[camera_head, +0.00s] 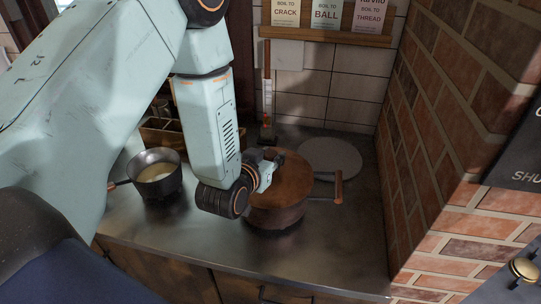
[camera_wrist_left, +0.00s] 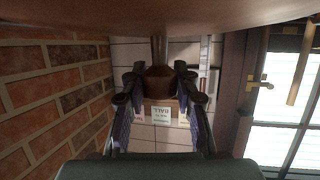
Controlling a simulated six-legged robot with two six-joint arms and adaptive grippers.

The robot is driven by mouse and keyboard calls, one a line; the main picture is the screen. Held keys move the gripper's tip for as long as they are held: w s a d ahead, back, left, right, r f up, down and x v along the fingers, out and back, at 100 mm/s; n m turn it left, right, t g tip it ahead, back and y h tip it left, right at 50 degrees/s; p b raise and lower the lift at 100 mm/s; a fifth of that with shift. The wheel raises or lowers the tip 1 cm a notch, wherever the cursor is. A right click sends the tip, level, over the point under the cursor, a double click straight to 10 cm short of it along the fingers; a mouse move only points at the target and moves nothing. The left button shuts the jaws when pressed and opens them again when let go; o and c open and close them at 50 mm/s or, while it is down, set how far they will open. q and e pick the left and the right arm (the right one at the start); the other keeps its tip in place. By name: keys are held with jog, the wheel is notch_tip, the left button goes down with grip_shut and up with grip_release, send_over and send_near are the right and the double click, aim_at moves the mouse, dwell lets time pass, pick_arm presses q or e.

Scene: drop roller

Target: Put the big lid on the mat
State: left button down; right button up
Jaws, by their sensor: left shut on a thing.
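The big lid (camera_head: 290,174) is round and reddish brown, over the pot (camera_head: 277,217) on the counter. I cannot tell whether it rests on the rim or is just above it. My left gripper (camera_head: 267,172) reaches in over the lid's left side and is shut on its knob. The left wrist view shows the fingers (camera_wrist_left: 158,88) on both sides of the brown knob (camera_wrist_left: 158,80), with the lid's broad surface (camera_wrist_left: 160,12) across the top. The mat (camera_head: 331,157) is a flat grey disc behind and right of the pot, bare. My right gripper is out of view.
A small saucepan (camera_head: 155,174) with pale contents stands at the left. A wooden box (camera_head: 160,134) is behind it. The pot's handle (camera_head: 338,187) sticks out right, in front of the mat. A brick wall (camera_head: 440,130) bounds the right. The front right counter is clear.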

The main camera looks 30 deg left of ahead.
pick_arm(q)
jog(key=c, duration=1.1)
grip_release()
jog(key=shift+w+d, duration=0.15)
jog(key=shift+d, duration=0.05)
jog(key=shift+o, duration=0.4)
jog(key=shift+a, duration=0.15)
